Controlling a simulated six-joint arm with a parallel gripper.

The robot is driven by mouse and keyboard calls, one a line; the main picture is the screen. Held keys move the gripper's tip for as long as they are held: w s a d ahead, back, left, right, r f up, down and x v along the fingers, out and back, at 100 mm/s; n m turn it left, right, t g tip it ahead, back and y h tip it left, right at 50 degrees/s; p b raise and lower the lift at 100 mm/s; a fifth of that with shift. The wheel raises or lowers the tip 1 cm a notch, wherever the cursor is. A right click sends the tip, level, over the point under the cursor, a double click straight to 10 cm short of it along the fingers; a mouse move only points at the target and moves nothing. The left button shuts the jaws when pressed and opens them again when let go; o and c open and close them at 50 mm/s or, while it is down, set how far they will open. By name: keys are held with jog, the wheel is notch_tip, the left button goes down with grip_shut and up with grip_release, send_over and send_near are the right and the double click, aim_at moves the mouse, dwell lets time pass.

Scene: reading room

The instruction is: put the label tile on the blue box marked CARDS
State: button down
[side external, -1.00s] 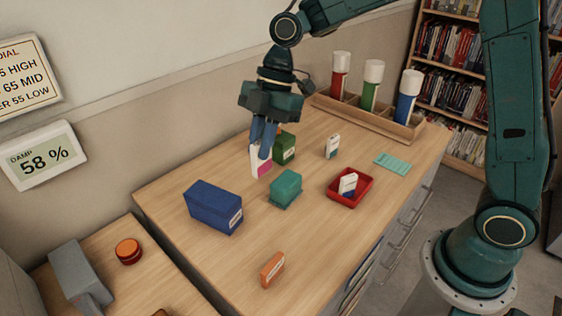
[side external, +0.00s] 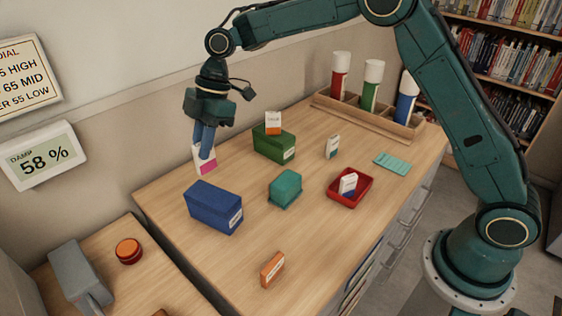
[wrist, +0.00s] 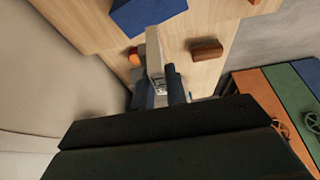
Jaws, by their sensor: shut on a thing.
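My gripper (side external: 205,150) is shut on a white label tile with a magenta patch (side external: 204,162), held upright near the back left of the tabletop. The tile also shows edge-on between the fingers in the wrist view (wrist: 154,58). The blue box (side external: 208,203) stands on the table in front of the gripper and slightly right, apart from the tile. Its top is bare. It has a white label on its front end, too small to read here. Part of the blue box shows at the top of the wrist view (wrist: 147,14).
A green box (side external: 272,147) with an orange-and-white tile (side external: 273,122) on top stands to the right.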

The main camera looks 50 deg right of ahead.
aim_at(209, 170)
jog(key=shift+f, duration=0.1)
jog(key=shift+f, duration=3.9)
jog(key=shift+f, duration=0.1)
jog(key=c, duration=1.4)
grip_release()
jog(key=v, duration=1.2)
